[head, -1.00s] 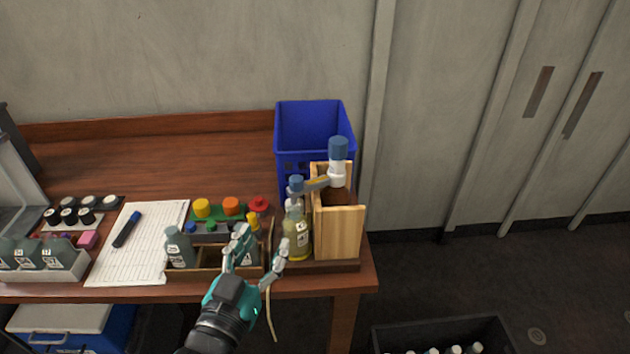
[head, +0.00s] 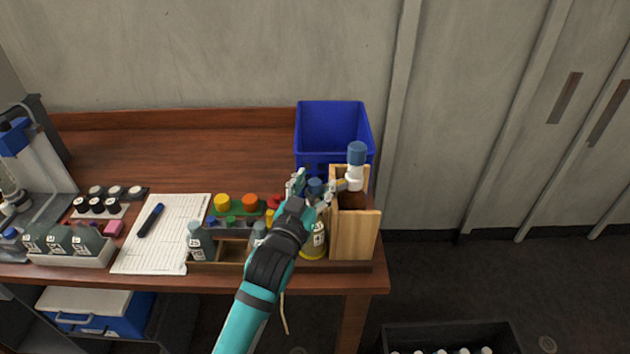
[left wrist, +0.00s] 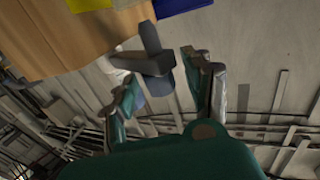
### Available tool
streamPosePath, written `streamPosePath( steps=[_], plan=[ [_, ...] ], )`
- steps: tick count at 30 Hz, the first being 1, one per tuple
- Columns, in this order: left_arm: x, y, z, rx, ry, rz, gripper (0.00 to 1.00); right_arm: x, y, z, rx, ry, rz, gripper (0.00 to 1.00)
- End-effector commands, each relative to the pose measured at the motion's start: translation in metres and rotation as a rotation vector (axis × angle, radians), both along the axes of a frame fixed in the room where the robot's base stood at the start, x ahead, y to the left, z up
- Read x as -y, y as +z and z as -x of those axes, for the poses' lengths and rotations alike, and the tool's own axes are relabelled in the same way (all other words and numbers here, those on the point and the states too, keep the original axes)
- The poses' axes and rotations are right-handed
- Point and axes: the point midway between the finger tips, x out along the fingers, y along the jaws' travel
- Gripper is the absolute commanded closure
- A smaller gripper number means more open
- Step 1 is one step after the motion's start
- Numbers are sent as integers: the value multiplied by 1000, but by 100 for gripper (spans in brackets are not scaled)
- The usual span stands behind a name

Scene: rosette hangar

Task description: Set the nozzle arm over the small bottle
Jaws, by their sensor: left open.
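The nozzle arm (head: 341,186) is a short bar reaching left from the white and blue pump head (head: 356,160) on a brown bottle in a wooden holder (head: 355,235). My left gripper (head: 315,187) is open around the bar's blue-capped outer end. In the left wrist view, the grey-blue nozzle end (left wrist: 156,62) shows between the spread fingers of my left gripper (left wrist: 157,70). I cannot tell whether they touch it. A small bottle of yellow liquid (head: 315,244) stands below, left of the holder, its upper part hidden by my gripper. My right gripper is out of view.
A blue bin (head: 333,128) stands behind the holder. Left of my arm are a low wooden tray (head: 230,255), coloured caps (head: 236,203), a written sheet (head: 165,235) with a marker, and grey bottles in a white rack (head: 70,255). The table's back left is clear.

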Motion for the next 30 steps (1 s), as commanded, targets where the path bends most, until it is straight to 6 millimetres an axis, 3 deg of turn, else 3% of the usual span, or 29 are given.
streamPosePath(
  steps=[11, 22, 30],
  plan=[
    [2, 0, -5, 1, 0, 0, 50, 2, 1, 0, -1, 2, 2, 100],
    [2, 0, -5, 0, -2, 1, 99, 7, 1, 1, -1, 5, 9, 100],
    [3, 0, -4, -1, -2, 2, 100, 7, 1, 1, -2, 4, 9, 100]
  ],
)
